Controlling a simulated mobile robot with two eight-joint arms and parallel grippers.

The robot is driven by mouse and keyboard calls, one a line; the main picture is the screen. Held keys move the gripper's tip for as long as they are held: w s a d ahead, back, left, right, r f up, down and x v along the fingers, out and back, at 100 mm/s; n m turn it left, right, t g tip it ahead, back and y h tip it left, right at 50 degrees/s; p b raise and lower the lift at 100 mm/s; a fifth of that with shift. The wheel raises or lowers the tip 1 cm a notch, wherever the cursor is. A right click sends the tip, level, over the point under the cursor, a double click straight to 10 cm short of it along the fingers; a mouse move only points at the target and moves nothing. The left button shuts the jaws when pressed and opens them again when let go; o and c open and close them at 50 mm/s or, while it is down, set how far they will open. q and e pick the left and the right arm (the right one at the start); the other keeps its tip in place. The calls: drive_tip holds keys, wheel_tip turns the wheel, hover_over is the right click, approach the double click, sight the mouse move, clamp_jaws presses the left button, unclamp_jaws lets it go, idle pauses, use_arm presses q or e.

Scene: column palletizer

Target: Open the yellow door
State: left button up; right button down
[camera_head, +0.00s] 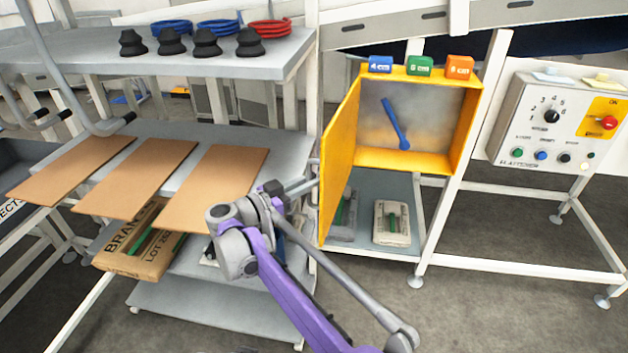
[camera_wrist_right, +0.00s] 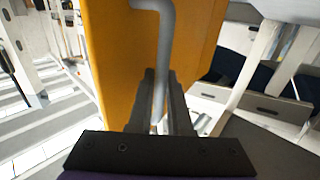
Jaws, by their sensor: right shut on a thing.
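The yellow door (camera_head: 341,165) belongs to a yellow box (camera_head: 405,162) on a white frame. The door stands wide open, swung out to the left and toward me. Inside the box a blue wrench-like tool (camera_head: 394,122) leans against the grey back. My right gripper (camera_head: 296,188) is at the outer face of the door. In the right wrist view the right gripper (camera_wrist_right: 160,105) is shut on the grey door handle (camera_wrist_right: 166,38), with the yellow door (camera_wrist_right: 125,60) right behind it. In the head view the handle is largely hidden. My left gripper is not in view.
Blue, green and orange blocks (camera_head: 419,66) sit on top of the box. A control panel (camera_head: 556,120) stands at right. At left, a shelf (camera_head: 140,135) holds cardboard sheets (camera_head: 215,188) close to my right arm. The floor (camera_head: 480,265) in front of the frame is clear.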

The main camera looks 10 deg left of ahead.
drive_tip(key=shift+w, duration=0.1)
idle(0.3)
drive_tip(key=c, duration=0.8)
unclamp_jaws()
drive_tip(key=shift+c, duration=0.2)
drive_tip(key=v, duration=1)
drive_tip(key=shift+s+a, duration=0.3)
